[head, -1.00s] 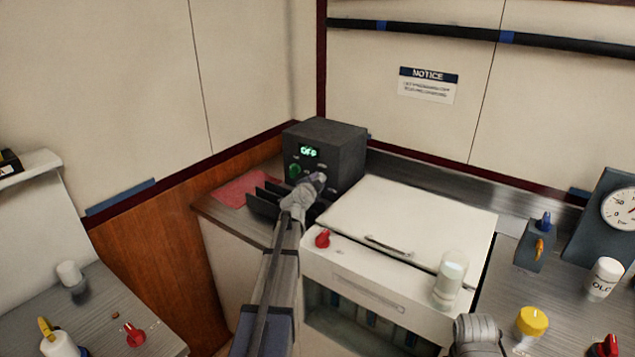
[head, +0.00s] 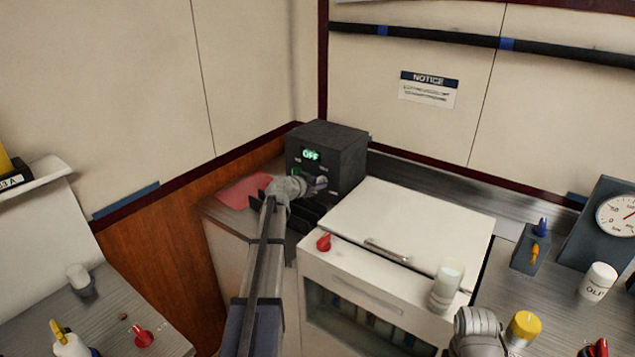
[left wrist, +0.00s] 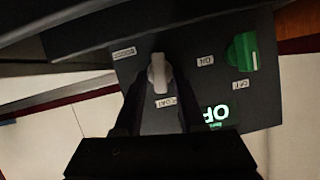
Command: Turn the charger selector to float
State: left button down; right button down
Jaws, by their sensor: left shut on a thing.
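The charger is a dark box (head: 340,152) in the back corner, its display (head: 311,155) reading OFF in green. In the left wrist view its face appears upside down, with a grey selector knob (left wrist: 158,75), a FLOAT label (left wrist: 165,101) beside it and another label (left wrist: 124,53) too small to read. A green knob (left wrist: 241,52) sits apart, near ON and OFF labels. My left gripper (head: 318,186) is at the charger's front, shut on the selector; its dark fingers (left wrist: 158,92) flank the knob in the left wrist view.
Dark upright fins (head: 300,215) stand just below my left gripper, beside a red cloth (head: 243,191). A white lidded cabinet (head: 410,220) with a red knob (head: 324,242) and a clear jar (head: 446,287) is to the right.

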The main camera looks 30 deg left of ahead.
pick_arm(q)
jog(key=shift+w+a+n+h, duration=0.15)
jog(key=shift+n+h, duration=0.25)
jog(key=shift+n, duration=0.2)
dwell(0.3)
jog(key=c, duration=0.9)
grip_release()
jog(key=shift+o, duration=0.5)
jog(key=p+v, duration=0.3)
jog(key=v, duration=0.4)
jog(key=shift+s, duration=0.3)
